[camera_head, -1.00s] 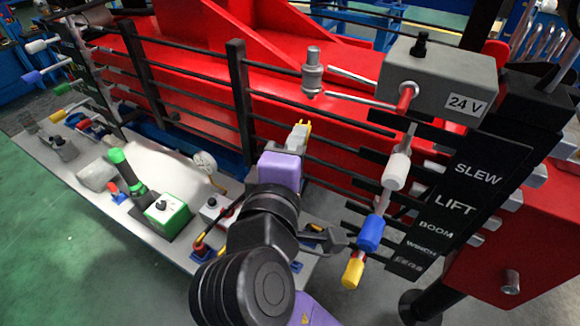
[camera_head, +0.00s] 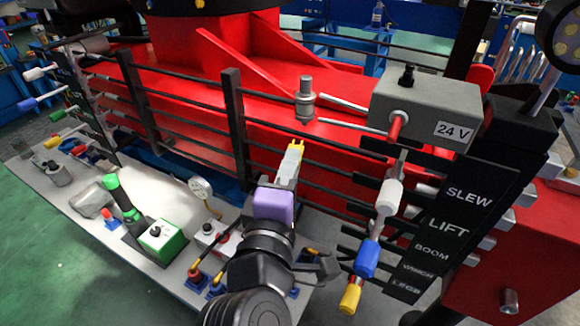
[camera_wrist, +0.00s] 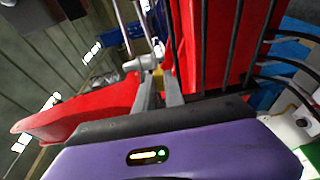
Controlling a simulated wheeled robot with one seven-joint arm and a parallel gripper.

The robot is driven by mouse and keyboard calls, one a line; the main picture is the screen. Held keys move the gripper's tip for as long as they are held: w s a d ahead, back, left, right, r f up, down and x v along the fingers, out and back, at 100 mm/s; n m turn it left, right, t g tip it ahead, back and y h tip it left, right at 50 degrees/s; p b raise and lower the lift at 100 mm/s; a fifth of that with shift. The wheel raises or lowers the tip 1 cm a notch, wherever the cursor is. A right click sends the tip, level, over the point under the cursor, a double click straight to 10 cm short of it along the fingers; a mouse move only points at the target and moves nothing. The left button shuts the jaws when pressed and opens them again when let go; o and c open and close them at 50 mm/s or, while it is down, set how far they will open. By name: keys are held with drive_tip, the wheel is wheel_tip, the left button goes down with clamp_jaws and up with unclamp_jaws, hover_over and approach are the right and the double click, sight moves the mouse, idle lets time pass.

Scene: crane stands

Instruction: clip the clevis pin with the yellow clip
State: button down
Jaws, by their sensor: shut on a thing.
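My gripper (camera_head: 291,160) points up and away from me in the head view. It is shut on a small yellow clip (camera_head: 296,146) that shows at its fingertips. A grey upright metal pin-like part (camera_head: 305,100), likely the clevis pin, stands just above and slightly right of the clip in the picture, with a gap between them. In the wrist view my gripper's two grey fingers (camera_wrist: 160,88) are close together, with a pale metal piece beyond their tips.
A grey 24 V box (camera_head: 425,105) and a lever with white, blue and yellow grips (camera_head: 366,258) stand to the right. Black rails (camera_head: 236,120) run behind my gripper, before a red frame. A grey bench (camera_head: 75,215) with a green box (camera_head: 163,240) lies left.

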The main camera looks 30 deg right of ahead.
drive_tip(key=shift+p+x, duration=0.45)
drive_tip(key=shift+x, duration=2.1)
drive_tip(key=shift+x, duration=1.6)
drive_tip(key=c, duration=1.3)
unclamp_jaws()
drive_tip(key=shift+c, duration=0.2)
drive_tip(key=shift+s+a, duration=0.1)
drive_tip(key=shift+a, duration=0.05)
drive_tip(key=shift+p+v, duration=0.6)
drive_tip(key=shift+v, duration=1.75)
